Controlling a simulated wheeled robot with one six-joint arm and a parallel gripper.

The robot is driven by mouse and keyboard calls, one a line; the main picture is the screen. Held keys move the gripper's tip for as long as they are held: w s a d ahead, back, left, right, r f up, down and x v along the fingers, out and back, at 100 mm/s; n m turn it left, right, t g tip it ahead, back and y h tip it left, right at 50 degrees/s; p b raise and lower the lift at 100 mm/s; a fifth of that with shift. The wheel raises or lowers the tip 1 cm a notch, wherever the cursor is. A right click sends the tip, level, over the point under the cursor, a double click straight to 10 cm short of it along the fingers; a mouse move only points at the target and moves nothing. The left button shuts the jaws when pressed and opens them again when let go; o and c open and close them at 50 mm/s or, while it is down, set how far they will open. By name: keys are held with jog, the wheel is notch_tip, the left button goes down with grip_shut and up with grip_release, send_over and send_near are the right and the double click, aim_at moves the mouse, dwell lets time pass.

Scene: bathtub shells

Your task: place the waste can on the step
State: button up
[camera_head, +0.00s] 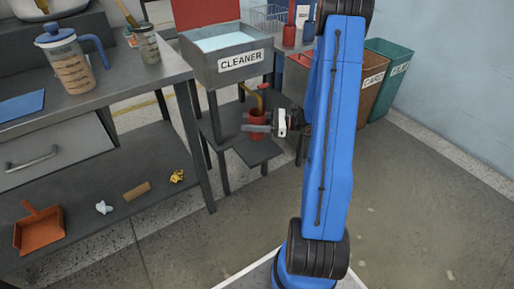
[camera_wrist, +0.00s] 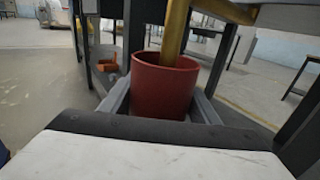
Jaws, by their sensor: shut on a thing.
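The waste can is a small red can (camera_head: 257,120) under the cleaner basin. In the wrist view, the red can (camera_wrist: 163,90) stands upright between the two grey fingers of my gripper (camera_wrist: 162,103), which is shut on it. My gripper also shows in the head view (camera_head: 257,129), reaching in from the right. The step appears to be the small dark platform (camera_head: 258,152) below the can. I cannot tell whether the can's bottom touches it. The lower end of a yellow pipe (camera_wrist: 176,32) appears within the can's mouth; its exact depth is unclear.
The basin marked CLEANER (camera_head: 232,66) stands above the can, with dark legs around it. A grey workbench (camera_head: 110,92) is at the left, with an orange dustpan (camera_head: 38,229) on its lower shelf. Labelled bins (camera_head: 385,72) stand behind my arm. Open floor lies at front right.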

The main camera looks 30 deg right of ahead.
jog(key=shift+s+d+r, duration=0.15)
jog(key=shift+d+r, duration=0.1)
jog(key=shift+r, duration=0.3)
jog(key=shift+f, duration=4.85)
jog(key=shift+f, duration=0.1)
jog(key=o, duration=1.1)
jog(key=shift+o, duration=0.2)
jog(key=shift+s+d, duration=0.15)
jog(key=shift+d, duration=0.15)
send_over(279, 150)
jog(key=shift+a, duration=0.1)
